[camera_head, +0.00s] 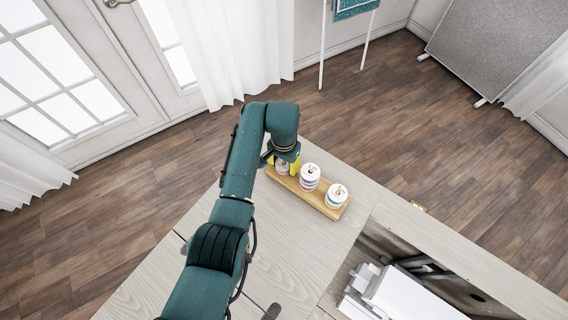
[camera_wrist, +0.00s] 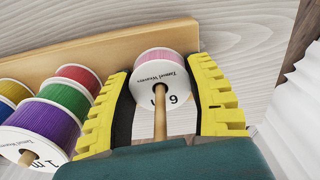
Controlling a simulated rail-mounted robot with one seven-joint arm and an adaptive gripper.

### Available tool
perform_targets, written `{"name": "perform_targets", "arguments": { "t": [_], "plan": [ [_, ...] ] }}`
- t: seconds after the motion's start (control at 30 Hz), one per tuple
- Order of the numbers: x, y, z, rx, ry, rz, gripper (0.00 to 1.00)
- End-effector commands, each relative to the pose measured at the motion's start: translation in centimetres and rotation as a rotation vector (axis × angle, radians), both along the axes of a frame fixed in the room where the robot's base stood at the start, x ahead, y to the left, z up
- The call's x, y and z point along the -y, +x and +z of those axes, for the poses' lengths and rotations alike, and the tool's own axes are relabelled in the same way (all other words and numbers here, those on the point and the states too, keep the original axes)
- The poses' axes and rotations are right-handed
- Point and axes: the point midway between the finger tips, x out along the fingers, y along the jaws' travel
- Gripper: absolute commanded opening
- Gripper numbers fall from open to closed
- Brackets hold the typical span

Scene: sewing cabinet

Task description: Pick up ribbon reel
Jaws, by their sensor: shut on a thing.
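A ribbon reel (camera_wrist: 163,75) with a white printed face, a pink ribbon edge and a "6" on it sits around a wooden peg (camera_wrist: 160,112) in the wrist view. My gripper (camera_wrist: 163,92) has its yellow fingers on both sides of this reel and is shut on it. In the head view my gripper (camera_head: 281,165) is over the left end of a wooden stand (camera_head: 317,198); the held reel is mostly hidden there. Two other reel stacks stand on it, a middle one (camera_head: 309,178) and a right one (camera_head: 336,196). I cannot tell whether the held reel is raised.
In the wrist view, purple (camera_wrist: 42,126), green and red reels stand close left of my gripper. The stand lies on the pale cabinet top (camera_head: 290,240). An open cabinet well holding a white machine (camera_head: 400,295) is at the lower right. Bare cabinet top surrounds the stand's front.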

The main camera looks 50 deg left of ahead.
Motion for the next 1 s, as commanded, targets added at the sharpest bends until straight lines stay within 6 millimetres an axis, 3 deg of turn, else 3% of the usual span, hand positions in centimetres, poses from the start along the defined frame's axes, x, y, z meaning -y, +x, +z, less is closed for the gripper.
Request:
{"name": "perform_targets", "arguments": {
  "t": [0.13,0.27,0.5,0.7,0.83,1.0],
  "plan": [
    [0.0,0.0,0.5,0.000,0.000,0.000,0.27],
    [0.0,0.1,2.8,0.003,0.002,0.000,0.26],
    [-0.1,0.1,10.4,0.003,0.003,0.000,0.26],
    [0.0,0.0,15.7,0.002,0.002,0.000,0.26],
    [0.0,0.0,17.5,0.000,0.000,0.000,0.26],
    [0.0,0.0,18.0,-0.001,0.000,0.000,0.27]
  ]
}}
